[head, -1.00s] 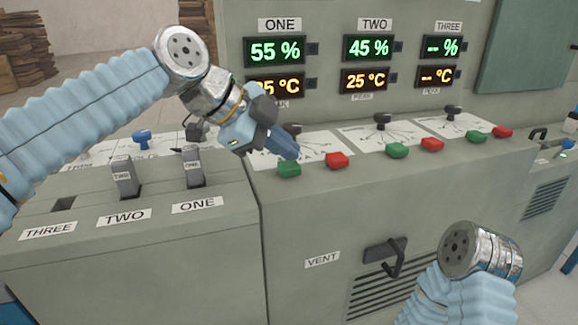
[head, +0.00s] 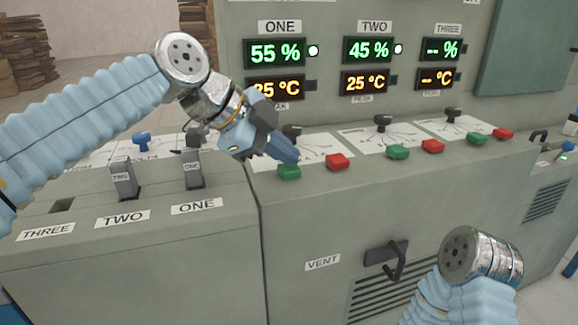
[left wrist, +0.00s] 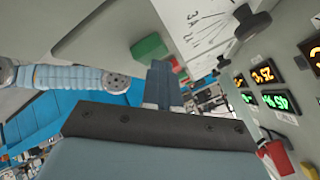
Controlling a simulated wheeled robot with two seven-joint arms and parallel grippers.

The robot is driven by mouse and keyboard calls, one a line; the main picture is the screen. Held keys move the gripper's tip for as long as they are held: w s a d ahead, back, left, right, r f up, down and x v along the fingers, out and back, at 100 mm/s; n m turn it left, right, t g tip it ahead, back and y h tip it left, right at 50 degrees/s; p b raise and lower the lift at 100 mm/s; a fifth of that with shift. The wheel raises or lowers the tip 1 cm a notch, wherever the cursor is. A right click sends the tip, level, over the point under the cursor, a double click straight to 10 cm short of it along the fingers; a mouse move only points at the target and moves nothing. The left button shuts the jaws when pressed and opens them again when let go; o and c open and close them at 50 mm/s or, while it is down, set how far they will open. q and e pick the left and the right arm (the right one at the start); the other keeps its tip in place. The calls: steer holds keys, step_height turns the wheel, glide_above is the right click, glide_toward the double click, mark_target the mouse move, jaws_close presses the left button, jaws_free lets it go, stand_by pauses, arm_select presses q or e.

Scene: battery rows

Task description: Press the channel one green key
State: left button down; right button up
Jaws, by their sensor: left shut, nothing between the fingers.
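The channel one green key (head: 289,172) is on the front edge of the panel, below the ONE displays and left of a red key (head: 337,161). My left gripper (head: 288,155) is shut and empty, its tips pointing down just above and behind the green key. In the head view the tips overlap the key's upper edge, so I cannot tell whether they touch it. In the left wrist view a green key (left wrist: 149,47) shows just beyond and left of the shut fingers (left wrist: 162,78). My right gripper is out of view; only part of its arm shows.
Green and red keys for channels two (head: 397,151) and three (head: 476,139) stand to the right. A black knob (head: 292,131) is behind the fingers. Levers (head: 193,170) rise from the lower left console. A VENT handle (head: 387,256) is on the front face.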

mark_target(284, 168)
arm_select(q)
steer(key=shift+f, duration=0.45)
stand_by(0.3)
steer(key=shift+r+p, duration=0.55)
steer(key=shift+r, duration=0.4)
step_height(284, 168, up, 5)
steer(key=p, duration=0.4)
steer(key=shift+r+p, duration=0.15)
steer(key=shift+p, duration=0.15)
